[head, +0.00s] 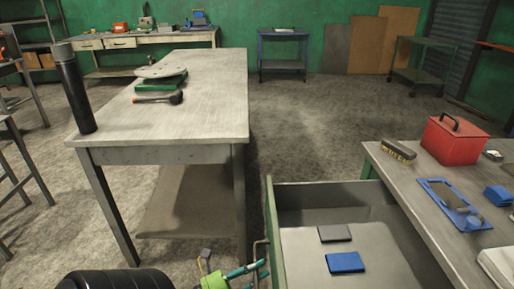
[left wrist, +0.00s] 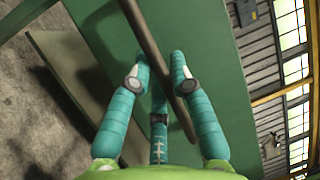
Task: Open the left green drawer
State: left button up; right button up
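The green drawer (head: 272,232) stands well out from under the right-hand workbench, with its inside showing. A dark grey block (head: 334,233) and a blue block (head: 345,262) lie in it. Its thin bar handle (head: 261,247) is on the green front and crosses the left wrist view as a dark bar (left wrist: 153,45). My left gripper (head: 262,268), with teal fingers and a green palm, is at this handle. In the left wrist view the bar passes between the fingertips (left wrist: 158,62), closer to the right one; firm contact is not clear. My right gripper is out of view.
The right workbench (head: 440,215) holds a red toolbox (head: 455,139), a brush (head: 398,150) and blue items. A metal table (head: 205,110) with a dark cylinder (head: 74,90) stands ahead left. Open floor (head: 310,135) lies between them.

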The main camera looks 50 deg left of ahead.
pick_arm(q)
jog(key=v, duration=1.2)
dwell(0.6)
